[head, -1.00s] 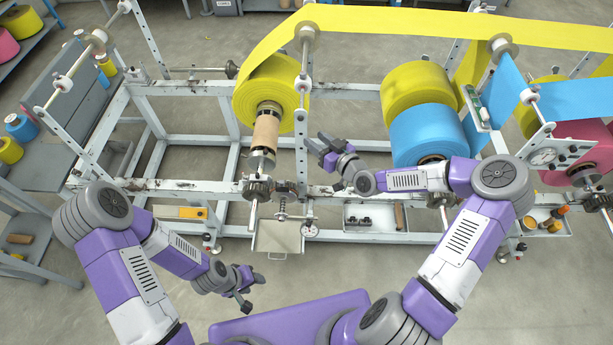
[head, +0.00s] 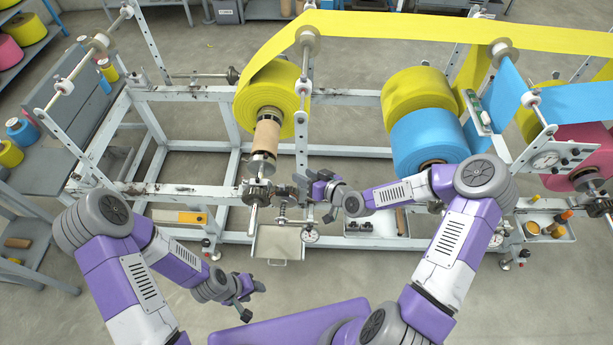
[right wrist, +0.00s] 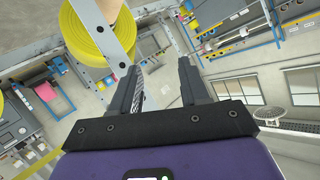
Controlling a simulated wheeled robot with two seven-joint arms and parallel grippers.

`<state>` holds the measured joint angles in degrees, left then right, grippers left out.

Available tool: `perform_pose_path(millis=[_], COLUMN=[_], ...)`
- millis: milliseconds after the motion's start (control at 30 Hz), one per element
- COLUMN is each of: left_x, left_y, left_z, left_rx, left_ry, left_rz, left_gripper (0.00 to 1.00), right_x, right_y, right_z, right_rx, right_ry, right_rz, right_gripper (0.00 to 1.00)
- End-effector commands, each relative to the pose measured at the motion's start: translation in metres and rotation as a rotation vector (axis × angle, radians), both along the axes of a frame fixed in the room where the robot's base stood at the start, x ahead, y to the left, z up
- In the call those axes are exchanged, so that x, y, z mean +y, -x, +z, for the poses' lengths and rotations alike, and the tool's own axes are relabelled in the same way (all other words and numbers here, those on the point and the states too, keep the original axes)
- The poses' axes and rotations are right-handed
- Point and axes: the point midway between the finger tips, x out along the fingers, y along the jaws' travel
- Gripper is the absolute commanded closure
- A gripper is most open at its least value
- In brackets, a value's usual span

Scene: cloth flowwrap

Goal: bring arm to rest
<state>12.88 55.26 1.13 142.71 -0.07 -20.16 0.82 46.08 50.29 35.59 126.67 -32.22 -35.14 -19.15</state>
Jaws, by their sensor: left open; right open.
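My right arm reaches in from the right in the head view, and its gripper (head: 322,189) hangs in front of the machine frame, right of the roll spindle. It is open and empty; in the right wrist view its two dark fingers (right wrist: 160,88) stand apart with nothing between them. My left gripper (head: 247,295) is low and left of centre in the head view, over the floor in front of the machine. It is open and empty, held close to my purple body.
The machine frame (head: 340,95) carries a yellow roll (head: 265,85) on a spindle, plus yellow and blue (head: 428,140) rolls further right. A small metal tray (head: 280,242) and a parts tray (head: 360,226) jut out at the front. The floor before them is clear.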

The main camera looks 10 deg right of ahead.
Motion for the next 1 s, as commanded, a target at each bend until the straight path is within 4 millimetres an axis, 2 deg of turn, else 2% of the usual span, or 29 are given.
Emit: perform_pose_path(millis=[300, 367, 467, 567, 633, 700, 800, 900, 1000], left_x=[0.000, 0.000, 0.000, 0.000, 0.000, 0.000, 0.000, 0.000, 0.000], left_y=[0.000, 0.000, 0.000, 0.000, 0.000, 0.000, 0.000, 0.000, 0.000], left_z=[-0.001, -0.004, -0.013, -0.028, -0.040, -0.050, -0.063, -0.073, -0.077], left_rx=[0.000, 0.000, 0.000, 0.000, 0.000, 0.000, 0.000, 0.000, 0.000], left_ry=[0.000, 0.000, 0.000, 0.000, 0.000, 0.000, 0.000, 0.000, 0.000], left_rz=[0.000, 0.000, 0.000, 0.000, 0.000, 0.000, 0.000, 0.000, 0.000], left_gripper=[0.52, 0.52, 0.52, 0.52, 0.52, 0.52, 0.52, 0.52, 0.52], right_x=[0.001, 0.005, 0.021, 0.040, 0.050, 0.053, 0.051, 0.043, 0.035], right_y=[0.001, 0.006, 0.026, 0.065, 0.099, 0.135, 0.184, 0.222, 0.244], right_z=[-0.002, -0.012, -0.045, -0.096, -0.134, -0.168, -0.205, -0.227, -0.238], right_rx=[0.007, 0.035, 0.148, 0.343, 0.501, 0.657, 0.857, 1.002, 1.089], right_ry=[-0.001, -0.006, -0.020, -0.033, -0.030, -0.016, 0.018, 0.055, 0.080], right_rz=[0.002, 0.005, 0.022, 0.032, 0.028, 0.007, -0.041, -0.099, -0.145], right_gripper=[0.55, 0.55, 0.55, 0.55, 0.55, 0.55, 0.55, 0.55, 0.55])
